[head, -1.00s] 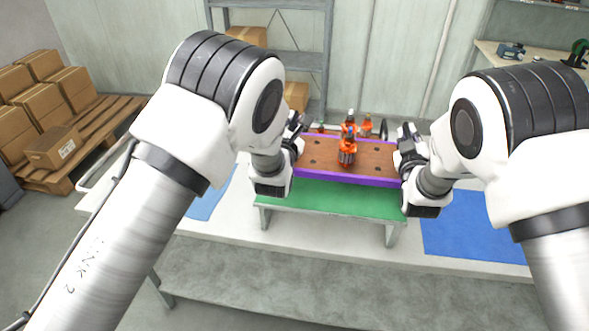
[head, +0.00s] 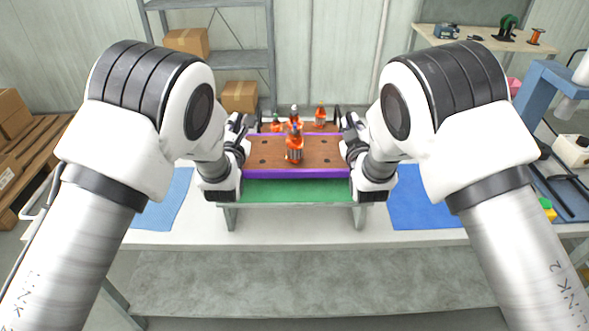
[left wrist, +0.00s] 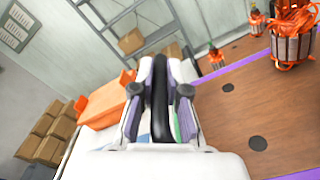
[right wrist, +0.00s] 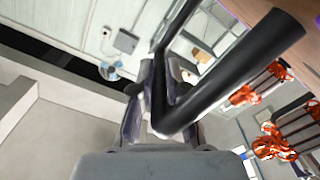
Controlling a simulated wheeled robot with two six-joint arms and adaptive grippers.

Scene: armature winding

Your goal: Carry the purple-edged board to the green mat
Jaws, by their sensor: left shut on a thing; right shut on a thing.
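The purple-edged board (head: 262,160) is a brown board with dark holes, held between my two grippers over the green mat (head: 290,191) in the head view. The mat lies on a low stand and shows in front of the board; I cannot tell whether the board touches it. Orange-wound armatures (head: 294,148) stand on the board, with more at its back. My left gripper (head: 243,126) is shut on the board's left handle (left wrist: 160,100). My right gripper (head: 350,128) is shut on the right handle (right wrist: 222,78), a dark bar.
A blue mat (head: 425,203) lies right of the stand and a lighter blue one (head: 165,203) left. A blue machine (head: 540,88) and black tools stand at the right. A shelf with boxes (head: 240,97) is behind. The front table strip (head: 290,228) is clear.

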